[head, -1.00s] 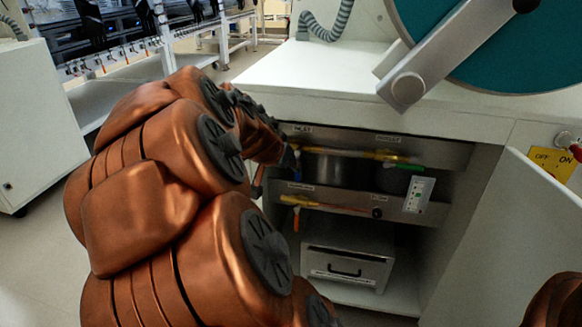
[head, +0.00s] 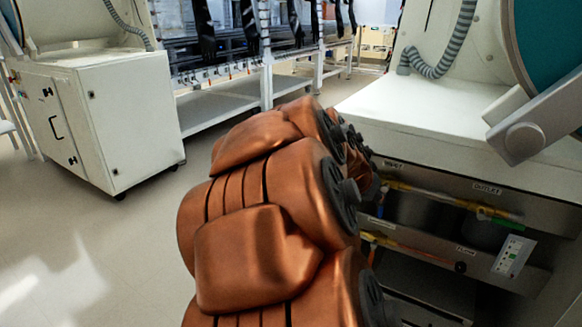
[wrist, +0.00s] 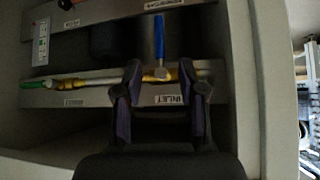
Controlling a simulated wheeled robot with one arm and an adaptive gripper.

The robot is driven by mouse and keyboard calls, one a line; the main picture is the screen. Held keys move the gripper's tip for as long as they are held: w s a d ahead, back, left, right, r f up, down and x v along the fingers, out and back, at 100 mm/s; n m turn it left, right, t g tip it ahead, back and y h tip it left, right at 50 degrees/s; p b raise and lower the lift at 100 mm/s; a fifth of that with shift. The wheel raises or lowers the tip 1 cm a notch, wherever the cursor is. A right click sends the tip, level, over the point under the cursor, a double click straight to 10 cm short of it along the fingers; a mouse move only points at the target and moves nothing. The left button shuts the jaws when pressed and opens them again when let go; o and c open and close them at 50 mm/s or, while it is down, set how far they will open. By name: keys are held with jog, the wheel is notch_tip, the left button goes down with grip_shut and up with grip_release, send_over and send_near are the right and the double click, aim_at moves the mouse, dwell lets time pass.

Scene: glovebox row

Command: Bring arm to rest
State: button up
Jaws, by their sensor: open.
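My copper arm (head: 258,255) reaches forward in the head view, bent toward the open lower bay of the white glovebox cabinet (head: 440,110). Its far end and gripper are hidden behind the arm links there. In the wrist view my gripper (wrist: 160,72) is open, its two dark fingers apart with nothing seen held. A yellow valve with a blue handle (wrist: 159,38) shows in line with the gap between the fingers. I cannot tell whether the fingers touch the valve or its pipe (wrist: 100,80).
The bay has an upper pipe (head: 425,194) labelled inlet and outlet, and a lower pipe (head: 415,250). A bay side wall (wrist: 242,80) stands close beside the gripper. Open floor (head: 110,235) lies left, before another white cabinet (head: 125,125).

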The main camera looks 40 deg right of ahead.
jog(key=s+a+r+n+y+p, duration=0.2)
jog(key=a+r+n+p, duration=0.2)
jog(key=a+r+p, duration=0.55)
jog(key=s+a+r+n+g+y+p, duration=0.1)
jog(key=s+a+r+n+y+p, duration=0.2)
jog(key=a+r+p, duration=0.65)
jog(key=s+a+r+n+y+p, duration=0.2)
jog(key=a+r+n+p, duration=0.25)
jog(key=a+p, duration=0.75)
jog(key=s+a+r+n+g+y+p, duration=0.1)
jog(key=s+a+r+n+g+p, duration=0.1)
jog(key=s+a+r+n+p, duration=0.2)
jog(key=s+a+r+p, duration=0.1)
jog(key=s+r+p, duration=0.2)
jog(key=r+p, duration=0.2)
jog(key=shift+s+n+y+p, duration=0.25)
jog(key=shift+n+y+p, duration=0.15)
jog(key=shift+p, duration=1)
jog(key=shift+d, duration=0.1)
